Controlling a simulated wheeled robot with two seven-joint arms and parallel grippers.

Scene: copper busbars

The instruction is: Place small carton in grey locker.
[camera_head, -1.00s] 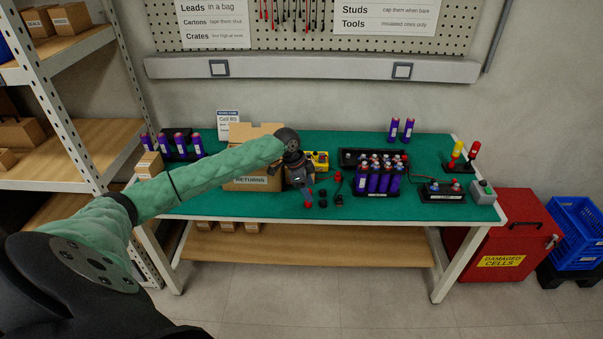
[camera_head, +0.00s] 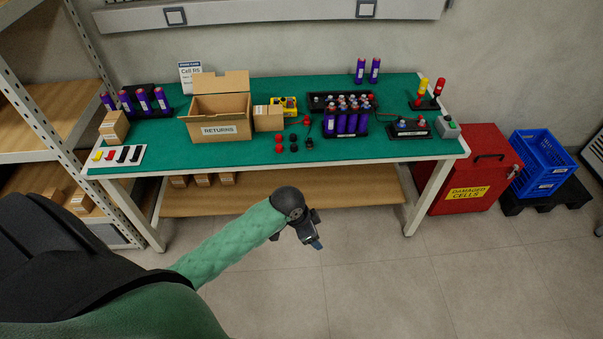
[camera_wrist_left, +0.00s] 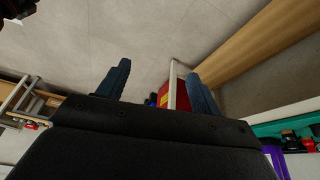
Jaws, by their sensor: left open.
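A small brown carton (camera_head: 268,118) stands on the green bench top, close against the right side of the open RETURNS box (camera_head: 219,118). Another small carton (camera_head: 114,126) stands at the bench's left end. Which one the task means, I cannot tell. My left gripper (camera_head: 316,243) is out in front of the bench, below the top and over the floor, apart from both cartons. In the left wrist view its two fingers (camera_wrist_left: 157,85) are apart with nothing between them. I cannot make out a grey locker in these views. My right gripper does not show.
The bench (camera_head: 290,153) also carries purple cells, red and black caps and a yellow item. Several cartons sit on its lower shelf (camera_head: 285,192). A shelving rack stands left. A red damaged-cells box (camera_head: 475,175) and blue crates (camera_head: 543,165) stand right. Floor in front is open.

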